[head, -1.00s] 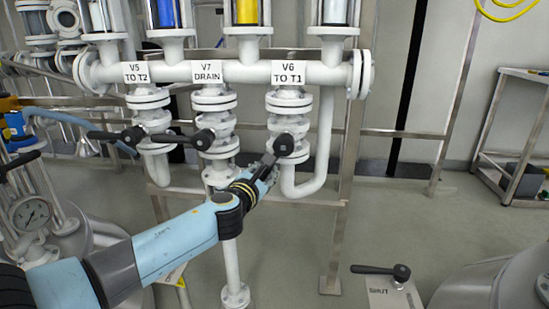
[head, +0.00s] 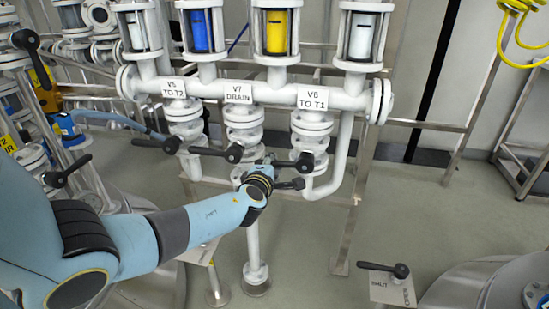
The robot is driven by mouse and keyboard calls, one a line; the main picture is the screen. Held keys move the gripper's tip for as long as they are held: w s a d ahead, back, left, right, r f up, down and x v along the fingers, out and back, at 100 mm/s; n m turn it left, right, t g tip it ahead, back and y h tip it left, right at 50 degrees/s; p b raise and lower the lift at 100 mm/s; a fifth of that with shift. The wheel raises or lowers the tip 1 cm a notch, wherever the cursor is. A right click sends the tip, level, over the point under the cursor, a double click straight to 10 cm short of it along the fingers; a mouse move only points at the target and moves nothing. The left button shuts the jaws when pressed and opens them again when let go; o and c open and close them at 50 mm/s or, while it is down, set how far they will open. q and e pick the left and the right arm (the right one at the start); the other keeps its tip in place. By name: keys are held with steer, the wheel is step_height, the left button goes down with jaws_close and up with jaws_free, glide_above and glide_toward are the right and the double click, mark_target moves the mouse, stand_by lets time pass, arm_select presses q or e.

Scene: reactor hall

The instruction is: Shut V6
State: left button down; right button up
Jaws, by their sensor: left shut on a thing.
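Valve V6 hangs under the label "V6 TO T1" (head: 310,98), right of V7 on the white pipe manifold. Its black lever handle (head: 303,162) has its hub in front of the valve body and points left, roughly across the vertical pipe. My left gripper (head: 278,172) is at the lever's left end, shut on it; the fingers partly hide that end. My right gripper is not in view.
The V7 lever (head: 222,153) and V5 lever (head: 158,145) point left, close above my left forearm. A floor plate with a black lever (head: 385,269) stands at lower right. Sight glasses (head: 277,32) line the top.

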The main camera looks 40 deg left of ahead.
arm_select(q)
steer(key=shift+s+r+m+p, duration=0.1)
steer(key=shift+r+m+p, duration=0.3)
steer(key=shift+m+p, duration=0.3)
steer(key=c, duration=1.8)
jaws_free()
steer(key=o, duration=0.7)
steer(key=shift+s+d+r+y, duration=0.1)
steer(key=shift+s+r+y, duration=0.1)
steer(key=shift+y, duration=0.1)
steer(key=shift+c, duration=0.2)
steer(key=shift+w, duration=0.2)
steer(key=v, duration=1.2)
